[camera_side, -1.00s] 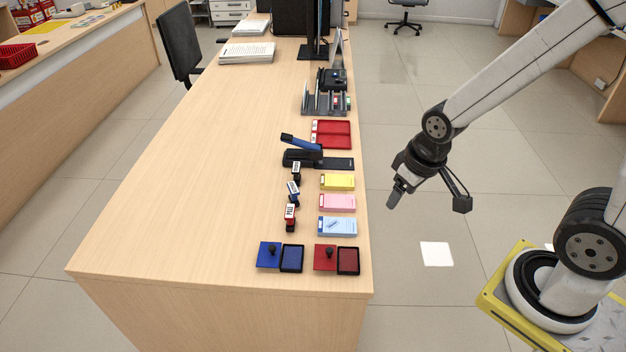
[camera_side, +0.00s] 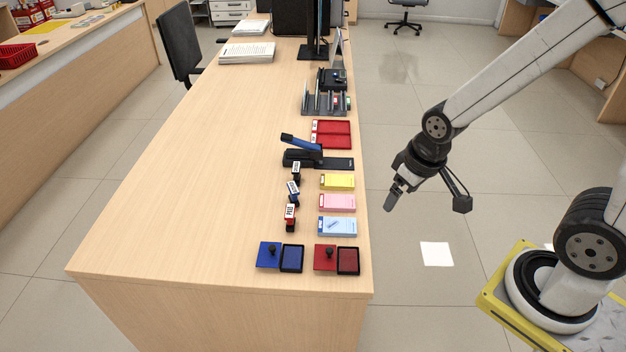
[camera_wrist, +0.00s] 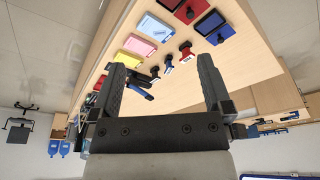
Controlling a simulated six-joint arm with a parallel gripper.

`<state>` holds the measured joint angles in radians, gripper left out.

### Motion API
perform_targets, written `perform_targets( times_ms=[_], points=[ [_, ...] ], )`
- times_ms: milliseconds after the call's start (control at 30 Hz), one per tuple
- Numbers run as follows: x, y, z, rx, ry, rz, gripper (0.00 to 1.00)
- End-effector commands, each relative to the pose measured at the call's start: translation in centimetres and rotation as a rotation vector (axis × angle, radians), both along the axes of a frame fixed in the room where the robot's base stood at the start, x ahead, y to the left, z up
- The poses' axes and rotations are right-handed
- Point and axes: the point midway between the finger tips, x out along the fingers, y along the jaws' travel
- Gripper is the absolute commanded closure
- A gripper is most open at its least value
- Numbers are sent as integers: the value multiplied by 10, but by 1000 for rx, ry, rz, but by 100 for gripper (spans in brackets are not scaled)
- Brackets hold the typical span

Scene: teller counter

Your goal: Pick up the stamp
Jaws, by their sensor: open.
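Three small stamps stand in a row on the wooden counter in the side view: a black one (camera_side: 296,171), a blue one (camera_side: 293,192) and a red one (camera_side: 290,216). They show small in the wrist view too, the red one (camera_wrist: 185,49), the blue one (camera_wrist: 169,63) and the black one (camera_wrist: 155,73). My gripper (camera_side: 391,203) is off the counter's right edge, above the floor, apart from every stamp. In the wrist view my gripper (camera_wrist: 166,80) has its two fingers wide apart, with nothing between them.
Notepads in yellow (camera_side: 337,182), pink (camera_side: 337,202) and light blue (camera_side: 337,226) lie right of the stamps. A blue ink pad (camera_side: 292,259) and a red ink pad (camera_side: 348,261) lie at the near end. A stapler (camera_side: 303,155) stands behind.

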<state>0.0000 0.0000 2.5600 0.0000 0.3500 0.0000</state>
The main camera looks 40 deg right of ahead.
Motion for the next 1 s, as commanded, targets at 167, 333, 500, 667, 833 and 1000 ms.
perform_targets(
  times_ms=[167, 333, 500, 667, 833, 1000],
  points=[
    [2, 0, 0, -1, 1, 4, 0],
    [16, 2, -1, -6, 10, 31, 0],
    [46, 5, -4, -18, 30, 95, 0],
    [83, 10, -12, -31, 55, 177, 0],
    [122, 16, -25, -46, 82, 270, 0],
    [158, 24, -42, -57, 109, 360, 0]
  ],
)
